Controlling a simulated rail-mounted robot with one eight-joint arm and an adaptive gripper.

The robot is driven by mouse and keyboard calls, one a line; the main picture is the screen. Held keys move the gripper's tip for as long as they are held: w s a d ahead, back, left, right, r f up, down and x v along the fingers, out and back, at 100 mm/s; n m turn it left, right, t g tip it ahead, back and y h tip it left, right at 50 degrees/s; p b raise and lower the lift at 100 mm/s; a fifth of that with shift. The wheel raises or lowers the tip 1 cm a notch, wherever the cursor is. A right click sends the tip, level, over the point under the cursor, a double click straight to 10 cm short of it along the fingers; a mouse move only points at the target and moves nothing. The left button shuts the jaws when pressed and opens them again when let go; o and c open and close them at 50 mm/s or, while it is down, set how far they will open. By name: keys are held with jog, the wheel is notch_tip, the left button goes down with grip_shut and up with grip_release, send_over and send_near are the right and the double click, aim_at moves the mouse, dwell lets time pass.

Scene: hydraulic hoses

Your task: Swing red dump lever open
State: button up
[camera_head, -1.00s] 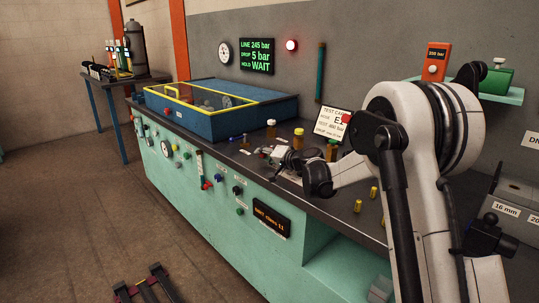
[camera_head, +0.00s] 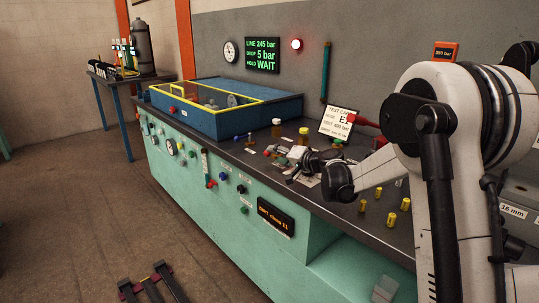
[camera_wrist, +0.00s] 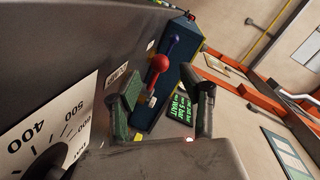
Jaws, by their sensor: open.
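The red dump lever, with a round red ball on top, shows in the wrist view (camera_wrist: 158,63) beyond my fingertips. In the picture it lies between my two open fingers (camera_wrist: 163,98), near the left one, and I see no contact. A blue-knobbed lever (camera_wrist: 173,42) stands just behind it. In the head view my gripper (camera_head: 291,160) is low over the bench top, pointing left. A small red knob (camera_head: 267,153), which seems to be the lever, is just left of it. My wrist partly hides this part of the bench.
A large dial plate (camera_wrist: 45,125) is close beside my gripper. Brown bottles (camera_head: 303,136), a test card (camera_head: 338,122) and yellow fittings (camera_head: 391,219) stand around my arm. A blue box with a yellow-framed clear lid (camera_head: 215,108) is farther left. The display (camera_head: 262,55) reads 245 bar and WAIT.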

jog(key=v, duration=0.6)
jog(key=shift+s+d+r, duration=0.15)
jog(key=shift+s+d, duration=0.05)
jog(key=shift+s, duration=0.1)
